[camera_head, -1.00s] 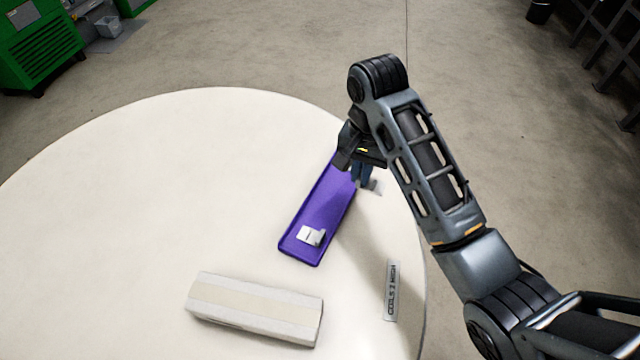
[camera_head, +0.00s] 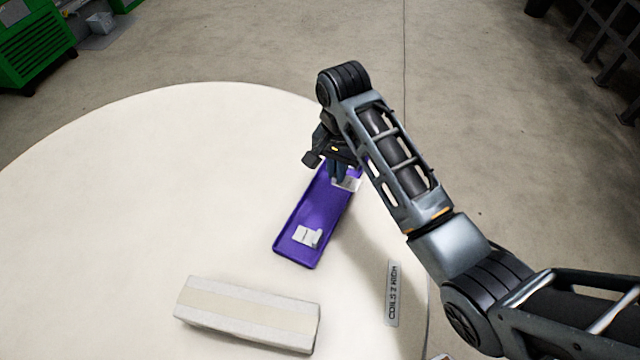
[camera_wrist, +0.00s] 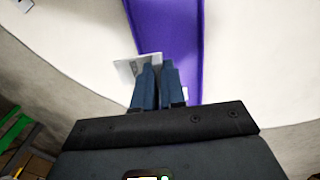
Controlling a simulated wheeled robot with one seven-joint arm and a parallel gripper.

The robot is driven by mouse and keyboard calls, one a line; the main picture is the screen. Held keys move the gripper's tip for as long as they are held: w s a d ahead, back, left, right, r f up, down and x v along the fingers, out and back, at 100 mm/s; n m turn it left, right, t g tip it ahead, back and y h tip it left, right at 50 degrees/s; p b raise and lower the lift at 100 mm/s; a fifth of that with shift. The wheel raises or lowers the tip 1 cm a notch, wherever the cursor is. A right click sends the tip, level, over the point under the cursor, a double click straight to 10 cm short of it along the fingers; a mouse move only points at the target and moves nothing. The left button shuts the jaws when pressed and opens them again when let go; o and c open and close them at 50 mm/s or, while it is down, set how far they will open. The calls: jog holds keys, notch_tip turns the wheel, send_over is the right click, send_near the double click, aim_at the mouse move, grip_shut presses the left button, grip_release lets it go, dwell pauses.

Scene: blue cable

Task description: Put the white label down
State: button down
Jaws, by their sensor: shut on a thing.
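My gripper (camera_head: 338,177) is shut on a white label (camera_head: 350,184) above the far end of a purple tray (camera_head: 290,250). In the wrist view the two blue fingers (camera_wrist: 159,68) are close together, with the pale, flat label (camera_wrist: 128,68) sticking out to their left. The purple tray (camera_wrist: 185,30) runs away behind the fingertips in that view. I cannot tell whether the label touches the tray. A second white piece (camera_head: 306,237), partly curled, lies in the near end of the tray.
A long whitish block (camera_head: 250,315) with a beige top strip lies at the front of the round cream table (camera_head: 130,190). A plate marked "COILS 2 HIGH" (camera_head: 393,293) lies near the right edge. The table's left side is clear.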

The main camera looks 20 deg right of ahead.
aim_at(320, 192)
jog(key=w+a+f, duration=0.2)
jog(key=a, duration=0.1)
jog(key=shift+w+f, duration=0.25)
jog(key=shift+w, duration=0.05)
jog(key=shift+f, duration=1.95)
jog(key=c, duration=1.5)
grip_release()
jog(key=shift+f, duration=0.15)
notch_tip(320, 192, up, 12)
jog(key=shift+r, duration=0.2)
